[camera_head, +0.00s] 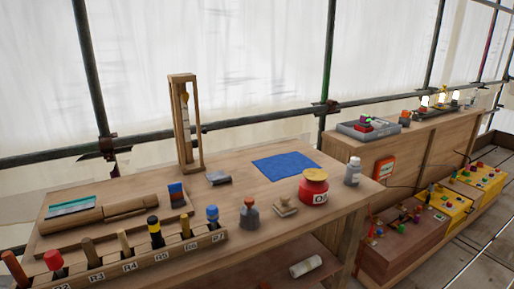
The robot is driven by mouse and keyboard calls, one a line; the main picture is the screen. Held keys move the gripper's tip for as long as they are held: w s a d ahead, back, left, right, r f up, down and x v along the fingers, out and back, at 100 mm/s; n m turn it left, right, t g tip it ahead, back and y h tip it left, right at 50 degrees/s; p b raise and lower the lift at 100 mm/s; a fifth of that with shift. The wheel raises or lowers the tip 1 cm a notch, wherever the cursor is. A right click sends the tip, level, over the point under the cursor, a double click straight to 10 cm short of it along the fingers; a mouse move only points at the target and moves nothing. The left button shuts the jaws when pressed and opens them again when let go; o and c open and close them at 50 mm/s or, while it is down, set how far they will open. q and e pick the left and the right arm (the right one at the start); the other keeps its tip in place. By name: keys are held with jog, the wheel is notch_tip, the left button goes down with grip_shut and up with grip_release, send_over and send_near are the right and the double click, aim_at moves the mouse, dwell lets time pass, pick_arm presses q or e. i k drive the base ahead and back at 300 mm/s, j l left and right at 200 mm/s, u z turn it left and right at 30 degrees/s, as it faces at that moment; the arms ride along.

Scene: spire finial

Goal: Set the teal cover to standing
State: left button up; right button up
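A teal item (72,206), which looks like the teal cover, lies flat at the left end of the workbench (240,185). It has a pale stripe and rests on or against a wooden piece with a rounded roll shape (128,206). Whether it is hinged to anything is too small to tell. Neither of my grippers shows in the head view.
A rack (150,262) of several labelled handled tools runs along the bench's front left. A tall wooden frame (186,125) stands at the back. A blue mat (286,165), a red pot (313,190) and a grey bottle (353,171) are right. Mid-bench is fairly clear.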

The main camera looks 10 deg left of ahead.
aim_at(78, 205)
jog(key=k, duration=1.1)
jog(key=k+z, duration=0.15)
jog(key=z, duration=0.9)
jog(key=k+j+z, duration=0.2)
jog(key=j, duration=1.7)
jog(key=k+j, duration=0.15)
jog(key=j, duration=1)
